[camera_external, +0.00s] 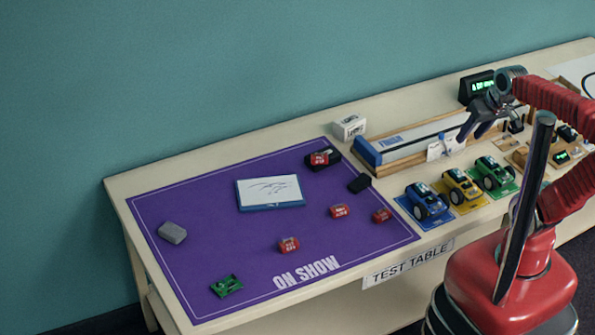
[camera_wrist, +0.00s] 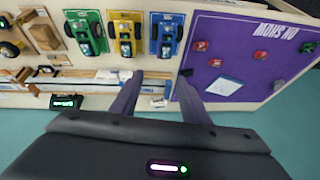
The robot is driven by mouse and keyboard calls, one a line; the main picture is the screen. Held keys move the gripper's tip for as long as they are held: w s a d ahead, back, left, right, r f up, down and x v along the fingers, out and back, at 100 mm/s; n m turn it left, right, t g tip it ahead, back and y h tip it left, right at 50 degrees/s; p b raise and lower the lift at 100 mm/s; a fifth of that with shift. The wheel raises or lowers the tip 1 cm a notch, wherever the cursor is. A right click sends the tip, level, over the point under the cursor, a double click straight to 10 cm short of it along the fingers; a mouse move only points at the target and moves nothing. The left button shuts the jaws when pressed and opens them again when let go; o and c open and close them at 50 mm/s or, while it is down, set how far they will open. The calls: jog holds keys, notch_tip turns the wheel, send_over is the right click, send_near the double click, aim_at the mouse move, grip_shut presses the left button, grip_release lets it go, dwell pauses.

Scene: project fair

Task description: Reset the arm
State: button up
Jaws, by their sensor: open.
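My gripper (camera_external: 476,122) is raised over the back part of the table, near the wooden track, in the external view. In the wrist view its two fingers (camera_wrist: 158,82) are spread apart with nothing between them, so it is open and empty. My red arm reaches in from the right edge of the external view, and its base is at lower right.
A purple mat (camera_external: 220,215) holds a sketch pad (camera_external: 270,192), red blocks (camera_external: 289,245), a grey block (camera_external: 172,232) and a green board (camera_external: 226,286). Blue (camera_external: 427,201), yellow (camera_external: 461,186) and green (camera_external: 494,172) cars stand beside it. A display (camera_external: 478,86) stands behind.

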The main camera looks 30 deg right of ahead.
jog(key=shift+s+d+r+n+h, duration=0.1)
jog(key=shift+s+d+n+h, duration=0.3)
jog(key=shift+s+d, duration=0.35)
jog(key=shift+o, duration=0.4)
jog(key=shift+w+a, duration=0.1)
dwell(1.3)
jog(key=w+a+f+m+g+y, duration=0.1)
jog(key=w+a+f+m+y, duration=0.2)
jog(key=w, duration=0.4)
jog(key=w+a+f+m+g+y, duration=0.1)
jog(key=w+a+m+y, duration=0.1)
jog(key=w+a+m, duration=0.4)
jog(key=w+a+f+m+g+y, duration=0.1)
jog(key=w+a+f+m+y, duration=0.15)
jog(key=w, duration=0.55)
jog(key=w+a+f+m+t+y, duration=0.1)
jog(key=w+f+m+t+y, duration=0.2)
jog(key=w+f+m, duration=0.8)
jog(key=w+f+y, duration=0.2)
jog(key=w+f, duration=0.3)
jog(key=w, duration=0.2)
jog(key=shift+w+a+f, duration=0.15)
jog(key=shift+a, duration=0.15)
